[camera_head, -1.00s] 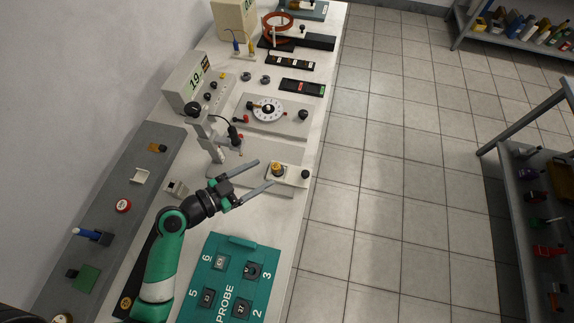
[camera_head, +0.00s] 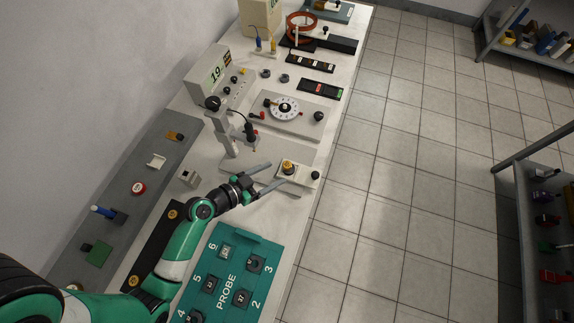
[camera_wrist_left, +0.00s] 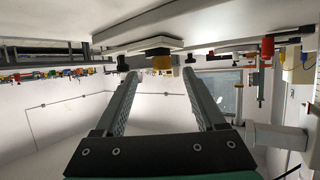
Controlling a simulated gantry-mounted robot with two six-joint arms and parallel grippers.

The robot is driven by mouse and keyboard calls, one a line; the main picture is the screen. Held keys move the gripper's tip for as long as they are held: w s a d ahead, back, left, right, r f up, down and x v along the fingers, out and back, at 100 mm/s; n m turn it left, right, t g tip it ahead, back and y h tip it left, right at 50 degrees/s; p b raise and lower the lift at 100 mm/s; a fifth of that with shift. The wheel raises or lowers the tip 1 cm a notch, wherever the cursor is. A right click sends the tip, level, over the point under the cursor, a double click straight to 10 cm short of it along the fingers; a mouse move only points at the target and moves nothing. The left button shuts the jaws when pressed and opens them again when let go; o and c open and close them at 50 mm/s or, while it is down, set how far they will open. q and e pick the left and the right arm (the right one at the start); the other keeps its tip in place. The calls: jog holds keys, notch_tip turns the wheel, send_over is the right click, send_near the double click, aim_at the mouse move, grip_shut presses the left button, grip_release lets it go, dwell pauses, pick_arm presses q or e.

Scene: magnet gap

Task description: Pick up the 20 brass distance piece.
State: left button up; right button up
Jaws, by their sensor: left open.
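A brass-coloured round piece (camera_head: 288,167) sits upright on a light plate with a black knob, near the bench's right edge. It also shows in the left wrist view (camera_wrist_left: 161,62), with the scene upside down there; no number 20 is readable on it. My left gripper (camera_head: 277,174) is open and empty, its two fingers pointing at the brass piece from the left. In the left wrist view the gap between the fingertips (camera_wrist_left: 160,74) lines up with the brass piece, which appears beyond them. My right gripper is not in view.
A teal PROBE tray (camera_head: 262,247) with numbered places lies in front of the gripper. A stand (camera_head: 226,135) with a black arm rises just behind the gripper. A dial plate (camera_head: 302,122) lies farther back. The floor right of the bench is clear.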

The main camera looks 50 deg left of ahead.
aim_at(284, 167)
pick_arm(q)
jog(key=x, duration=0.4)
jog(key=shift+w+a+r, duration=0.1)
jog(key=shift+w+a, duration=0.05)
jog(key=shift+w, duration=0.05)
grip_shut()
